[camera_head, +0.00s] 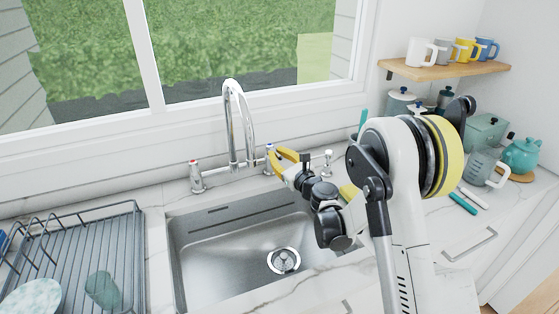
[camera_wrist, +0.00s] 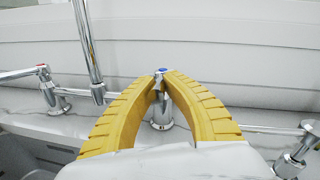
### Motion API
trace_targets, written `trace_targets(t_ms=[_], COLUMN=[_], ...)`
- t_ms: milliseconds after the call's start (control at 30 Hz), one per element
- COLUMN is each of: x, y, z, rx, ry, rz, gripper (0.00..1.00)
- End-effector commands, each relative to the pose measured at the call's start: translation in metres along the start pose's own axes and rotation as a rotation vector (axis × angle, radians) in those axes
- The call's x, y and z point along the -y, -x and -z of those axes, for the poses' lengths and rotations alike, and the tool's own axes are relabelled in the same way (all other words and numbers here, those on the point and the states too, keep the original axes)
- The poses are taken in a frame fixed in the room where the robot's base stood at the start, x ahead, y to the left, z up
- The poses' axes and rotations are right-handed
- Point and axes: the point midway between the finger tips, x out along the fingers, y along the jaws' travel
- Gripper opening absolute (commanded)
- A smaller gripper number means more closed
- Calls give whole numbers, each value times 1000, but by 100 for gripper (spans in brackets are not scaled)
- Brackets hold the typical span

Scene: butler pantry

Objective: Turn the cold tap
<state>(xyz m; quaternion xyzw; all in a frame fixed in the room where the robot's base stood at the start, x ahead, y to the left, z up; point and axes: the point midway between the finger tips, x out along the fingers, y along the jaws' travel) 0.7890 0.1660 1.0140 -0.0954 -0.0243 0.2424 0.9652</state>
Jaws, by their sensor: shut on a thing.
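The cold tap (camera_head: 270,149) is a chrome handle with a blue-marked top, to the right of the tall curved spout (camera_head: 233,120). In the wrist view the cold tap (camera_wrist: 161,98) stands between the tips of my gripper's yellow fingers. My gripper (camera_head: 276,158) is shut on the tap's upper part, from the front right. In the wrist view its fingertips (camera_wrist: 162,80) meet at the tap just below the blue top. The fingers hide part of the handle. The red-marked hot tap (camera_head: 196,176) stands left of the spout and also shows in the wrist view (camera_wrist: 47,85).
The steel sink (camera_head: 215,260) lies below the spout. A dish rack (camera_head: 75,265) with a tumbler (camera_head: 102,290) is at the left. A small chrome dispenser (camera_head: 327,162) stands right of the cold tap. A shelf (camera_head: 440,69) with mugs is at the upper right.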

Motion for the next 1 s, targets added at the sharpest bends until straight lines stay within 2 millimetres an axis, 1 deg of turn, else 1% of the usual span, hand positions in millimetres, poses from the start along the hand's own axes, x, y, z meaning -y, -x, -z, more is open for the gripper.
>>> trace_targets(t_ms=[33, 233, 567, 600, 667, 700, 1000], x=[-5, -7, -7, -7, -7, -7, -7], y=[0, 0, 0, 0, 0, 0, 3], z=[0, -1, -2, -2, -2, -2, -2], rx=[-5, -24, -26, -26, -26, -26, -26], ry=[-1, -1, -1, -1, -1, -1, 0], rz=[28, 120, 133, 132, 132, 132, 132], gripper=[0, 0, 0, 15, 33, 36, 36])
